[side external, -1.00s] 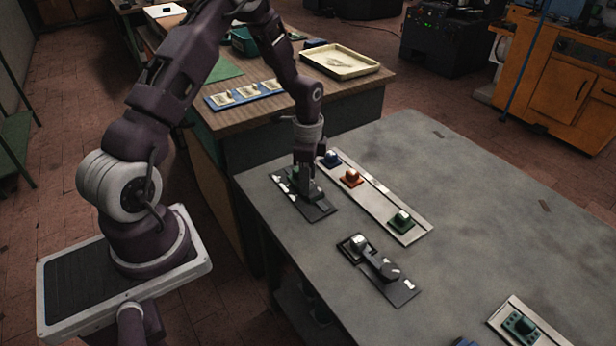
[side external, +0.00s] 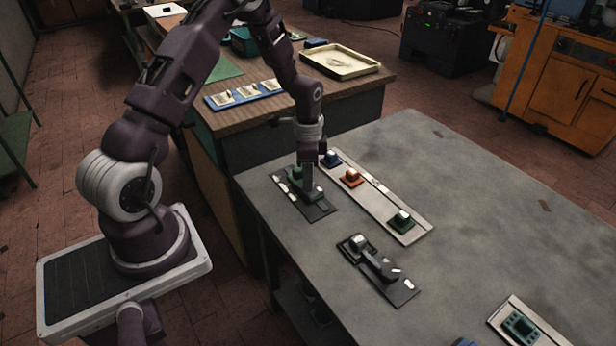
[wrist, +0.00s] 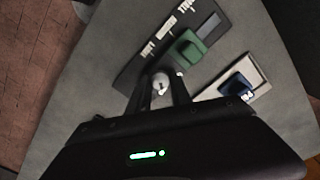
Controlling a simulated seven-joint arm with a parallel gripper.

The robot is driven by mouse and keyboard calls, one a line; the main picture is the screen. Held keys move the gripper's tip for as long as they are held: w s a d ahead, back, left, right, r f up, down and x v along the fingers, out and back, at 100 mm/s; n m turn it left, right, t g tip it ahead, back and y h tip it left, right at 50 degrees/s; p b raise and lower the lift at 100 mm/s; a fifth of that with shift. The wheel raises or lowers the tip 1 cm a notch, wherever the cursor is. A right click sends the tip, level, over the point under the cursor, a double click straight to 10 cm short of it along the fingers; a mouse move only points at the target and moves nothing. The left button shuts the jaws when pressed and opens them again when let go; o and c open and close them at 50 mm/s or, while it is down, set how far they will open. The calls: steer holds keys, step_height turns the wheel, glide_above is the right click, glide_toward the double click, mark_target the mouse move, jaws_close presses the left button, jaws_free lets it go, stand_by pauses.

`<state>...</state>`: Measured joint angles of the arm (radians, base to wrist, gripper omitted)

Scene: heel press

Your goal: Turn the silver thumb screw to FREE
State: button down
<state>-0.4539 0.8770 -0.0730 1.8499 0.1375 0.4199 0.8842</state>
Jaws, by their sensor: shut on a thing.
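The silver thumb screw (wrist: 160,82) shows in the wrist view between my gripper's fingertips (wrist: 161,92), which are shut on it. It sits at the edge of a dark plate (wrist: 128,80) with white labels, beside a green block (wrist: 188,47). The label wording is too small to read, so I cannot tell the screw's setting. In the side view my gripper (side external: 309,190) points down onto the same dark plate (side external: 318,211), and the screw is hidden there.
A pale rail (side external: 408,236) with blue, orange and green blocks lies close to the right. A second dark plate (side external: 403,293) with a lever-like part lies nearer the front.

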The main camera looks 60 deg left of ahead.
steer(key=n, duration=0.4)
steer(key=shift+n, duration=0.3)
steer(key=n, duration=0.3)
steer(key=shift+n, duration=0.4)
steer(key=n, duration=0.4)
steer(key=shift+n, duration=1.7)
steer(key=c, duration=1.2)
jaws_free()
steer(key=shift+o, duration=0.2)
step_height(320, 180, up, 7)
steer(key=shift+r, duration=0.1)
